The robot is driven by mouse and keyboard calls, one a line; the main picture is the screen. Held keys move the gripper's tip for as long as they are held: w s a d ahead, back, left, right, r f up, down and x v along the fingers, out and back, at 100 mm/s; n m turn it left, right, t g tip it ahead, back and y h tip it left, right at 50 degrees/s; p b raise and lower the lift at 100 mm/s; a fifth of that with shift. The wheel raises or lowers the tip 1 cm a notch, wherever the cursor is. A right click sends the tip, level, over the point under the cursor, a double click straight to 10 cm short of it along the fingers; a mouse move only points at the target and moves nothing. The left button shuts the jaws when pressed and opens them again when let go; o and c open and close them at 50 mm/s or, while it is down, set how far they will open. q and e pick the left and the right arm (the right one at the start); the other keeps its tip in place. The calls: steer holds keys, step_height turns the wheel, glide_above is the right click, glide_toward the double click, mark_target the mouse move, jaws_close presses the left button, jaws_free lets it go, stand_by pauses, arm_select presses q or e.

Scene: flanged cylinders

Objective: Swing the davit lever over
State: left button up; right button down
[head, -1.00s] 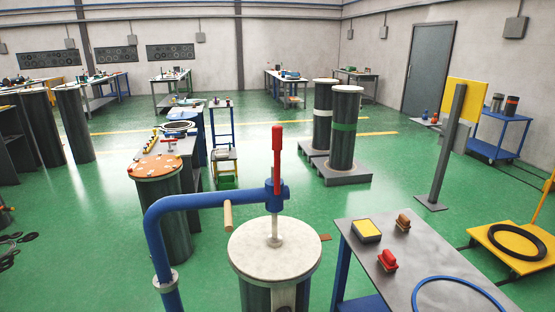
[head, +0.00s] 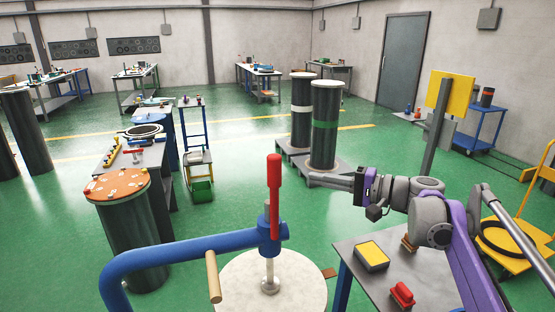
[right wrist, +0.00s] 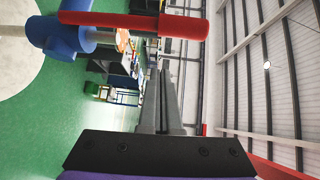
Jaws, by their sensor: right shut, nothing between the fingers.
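The blue davit arm (head: 185,250) curves up at the left and ends in a blue hub above a round pale lid (head: 305,285). A red-handled lever (head: 274,190) stands upright at the hub. In the right wrist view, the red handle (right wrist: 185,25) lies across the top, beyond the shut fingertips (right wrist: 165,75). My left gripper is not in view.
A grey table (head: 375,285) with a yellow-topped block (head: 371,255) and a red-handled item (head: 401,294) stands below my right arm. A cylinder with an orange lid (head: 118,186) stands at left. Two dark cylinders (head: 325,140) stand farther back on pallets. Green floor between is clear.

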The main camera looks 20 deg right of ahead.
steer(key=w+a+r+p, duration=0.1)
steer(key=w+a+r, duration=0.1)
steer(key=w+a, duration=0.4)
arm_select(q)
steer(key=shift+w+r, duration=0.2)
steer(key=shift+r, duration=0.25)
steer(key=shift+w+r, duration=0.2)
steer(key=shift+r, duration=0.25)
arm_select(e)
steer(key=shift+s+a+r+t+y, duration=0.15)
steer(key=shift+s+a, duration=0.2)
steer(key=shift+s, duration=0.2)
steer(key=shift+s+a+t+y, duration=0.15)
steer(key=shift+s+a, duration=0.15)
steer(key=shift+s, duration=0.25)
steer(key=shift+s, duration=0.15)
